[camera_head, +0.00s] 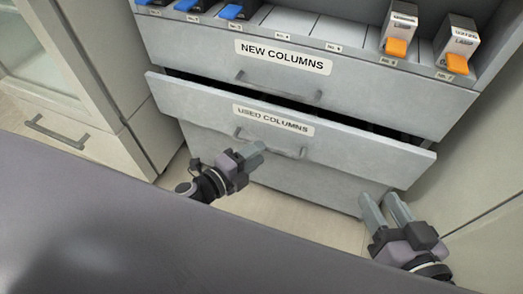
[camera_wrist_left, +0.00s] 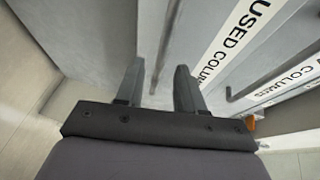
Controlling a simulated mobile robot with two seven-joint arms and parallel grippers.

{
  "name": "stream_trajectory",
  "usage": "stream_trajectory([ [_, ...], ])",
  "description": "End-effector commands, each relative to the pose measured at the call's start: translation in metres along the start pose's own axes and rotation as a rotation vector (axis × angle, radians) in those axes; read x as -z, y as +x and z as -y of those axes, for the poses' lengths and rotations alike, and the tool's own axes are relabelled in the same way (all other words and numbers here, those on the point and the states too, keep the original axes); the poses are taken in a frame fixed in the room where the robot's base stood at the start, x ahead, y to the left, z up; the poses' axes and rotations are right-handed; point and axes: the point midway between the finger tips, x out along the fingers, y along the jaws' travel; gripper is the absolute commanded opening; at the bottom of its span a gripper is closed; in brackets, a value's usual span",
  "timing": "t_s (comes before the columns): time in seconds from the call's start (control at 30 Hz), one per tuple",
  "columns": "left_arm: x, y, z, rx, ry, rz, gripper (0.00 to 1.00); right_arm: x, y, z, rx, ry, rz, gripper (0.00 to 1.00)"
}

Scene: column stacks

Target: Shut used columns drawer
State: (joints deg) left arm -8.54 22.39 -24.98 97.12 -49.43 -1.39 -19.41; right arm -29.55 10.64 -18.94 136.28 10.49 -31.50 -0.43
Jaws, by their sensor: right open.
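The used columns drawer (camera_head: 372,150) is a grey drawer front with a "USED COLUMNS" label (camera_head: 272,120). It stands partly open, with a dark gap above it. Its bar handle (camera_head: 270,146) is below the label. My left gripper (camera_head: 253,154) is at the left part of this handle. In the left wrist view its two fingers (camera_wrist_left: 158,85) are apart, and a thin dark bar, apparently the handle, shows between their directions; contact cannot be told. My right gripper (camera_head: 384,208) is open and empty, in front of the cabinet's lower right, below the drawer.
The new columns drawer (camera_head: 210,49) above is shut. A shelf over it holds blue-ended boxes (camera_head: 234,11) at left and two orange-ended boxes (camera_head: 398,32) at right. A glass-door cabinet (camera_head: 60,70) stands at left. A grey surface (camera_head: 120,220) fills the foreground.

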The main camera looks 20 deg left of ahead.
Motion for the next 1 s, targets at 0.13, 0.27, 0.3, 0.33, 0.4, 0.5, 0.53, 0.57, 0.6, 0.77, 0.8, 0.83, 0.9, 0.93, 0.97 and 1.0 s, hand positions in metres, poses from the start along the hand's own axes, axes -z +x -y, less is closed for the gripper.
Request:
stream_trajectory([
  [0.13, 0.0, 0.016, -0.001, 0.001, 0.0, 0.0, 0.38, -0.002, -0.001, -0.002, -0.006, -0.014, -0.008, 0.46],
  [0.27, 0.0, 0.022, -0.001, 0.0, 0.001, 0.0, 0.38, -0.001, -0.002, -0.003, -0.01, -0.023, -0.011, 0.46],
  [0.3, 0.0, 0.023, 0.0, 0.0, 0.0, 0.0, 0.38, -0.001, -0.002, -0.003, -0.011, -0.025, -0.012, 0.46],
  [0.33, 0.0, 0.024, 0.0, 0.0, 0.0, 0.0, 0.38, -0.001, -0.002, -0.003, -0.011, -0.025, -0.012, 0.46],
  [0.4, 0.0, 0.025, 0.0, 0.0, 0.0, 0.0, 0.38, -0.001, -0.002, -0.003, -0.012, -0.026, -0.012, 0.46],
  [0.5, 0.0, 0.025, 0.0, 0.0, 0.0, 0.0, 0.38, -0.001, -0.002, -0.003, -0.012, -0.026, -0.013, 0.46],
  [0.53, 0.0, 0.025, 0.0, 0.0, 0.0, 0.001, 0.38, -0.001, -0.002, -0.003, -0.012, -0.026, -0.013, 0.46],
  [0.57, 0.0, 0.025, 0.0, 0.0, 0.0, 0.001, 0.38, -0.001, -0.002, -0.003, -0.012, -0.026, -0.013, 0.46],
  [0.6, 0.0, 0.025, 0.0, 0.0, 0.0, 0.001, 0.38, -0.001, -0.002, -0.003, -0.012, -0.026, -0.014, 0.46],
  [0.77, 0.0, 0.024, 0.0, 0.0, 0.0, 0.001, 0.0, 0.0, -0.002, -0.003, -0.011, -0.026, -0.015, 0.46],
  [0.8, 0.0, 0.024, 0.0, 0.0, 0.0, 0.001, 0.0, 0.0, -0.002, -0.003, -0.011, -0.026, -0.015, 0.46],
  [0.83, 0.0, 0.024, 0.0, 0.0, 0.0, 0.001, 0.0, 0.0, -0.002, -0.003, -0.011, -0.026, -0.016, 0.46],
  [0.9, 0.0, 0.025, 0.0, 0.0, 0.0, 0.001, 0.0, 0.0, -0.002, -0.003, -0.011, -0.025, -0.016, 0.46],
  [0.93, 0.0, 0.025, 0.0, 0.0, 0.0, 0.001, 0.0, 0.0, -0.002, -0.003, -0.011, -0.025, -0.016, 0.46],
  [0.97, -0.001, 0.026, 0.001, 0.001, 0.0, 0.001, 0.0, 0.0, -0.002, -0.002, -0.011, -0.025, -0.015, 0.46],
  [1.0, -0.001, 0.028, 0.002, 0.001, 0.0, 0.001, 0.0, 0.001, -0.003, -0.002, -0.01, -0.023, -0.014, 0.46],
])
